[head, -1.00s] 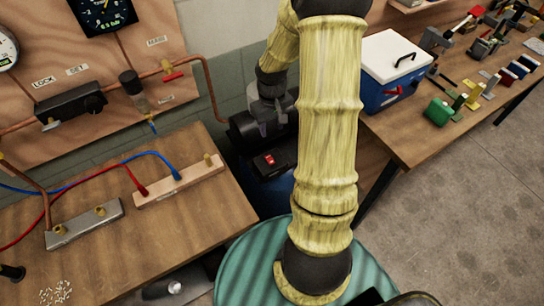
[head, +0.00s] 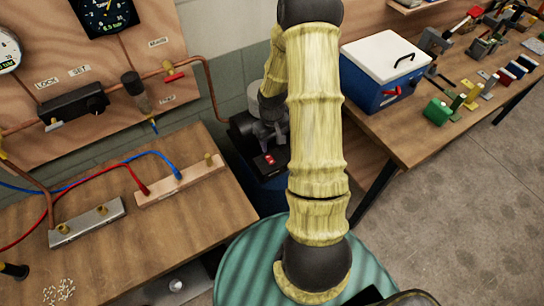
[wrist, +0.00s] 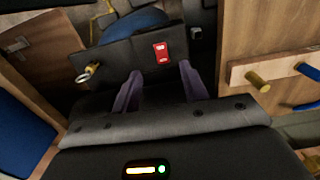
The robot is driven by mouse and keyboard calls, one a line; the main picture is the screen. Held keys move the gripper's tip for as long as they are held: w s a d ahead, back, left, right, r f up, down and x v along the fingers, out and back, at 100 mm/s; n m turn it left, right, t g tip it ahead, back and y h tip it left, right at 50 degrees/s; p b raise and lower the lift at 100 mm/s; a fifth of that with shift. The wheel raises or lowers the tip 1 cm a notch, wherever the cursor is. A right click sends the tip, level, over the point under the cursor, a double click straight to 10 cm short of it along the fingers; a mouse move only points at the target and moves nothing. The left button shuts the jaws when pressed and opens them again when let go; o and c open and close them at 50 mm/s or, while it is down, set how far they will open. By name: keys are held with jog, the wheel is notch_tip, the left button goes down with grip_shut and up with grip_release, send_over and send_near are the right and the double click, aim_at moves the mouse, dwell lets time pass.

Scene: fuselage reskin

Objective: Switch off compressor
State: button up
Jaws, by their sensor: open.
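The compressor is a black unit (head: 243,128) over a blue tank (head: 262,192), in the gap between the two benches. Its red rocker switch (head: 269,160) sits on a black panel, and the switch also shows in the wrist view (wrist: 161,53). My gripper (wrist: 159,72) is open and empty, with its two purple-grey fingers apart. In the wrist view the switch appears just beyond the fingertips, nearer the right finger; contact is not visible. In the head view my arm and wrist hide part of the compressor.
A wooden bench (head: 110,262) with red and blue hoses stands at left, below a gauge board (head: 150,50). A right bench (head: 430,143) carries a blue cooler with a white lid (head: 384,84) and several tools. A ring pull (wrist: 88,73) is left of the switch. Grey floor is clear at right.

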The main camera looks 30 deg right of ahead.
aim_at(272, 162)
notch_tip(272, 162, down, 10)
jog(key=shift+r+p, duration=0.2)
jog(key=shift+p, duration=0.8)
jog(key=shift+c, duration=0.2)
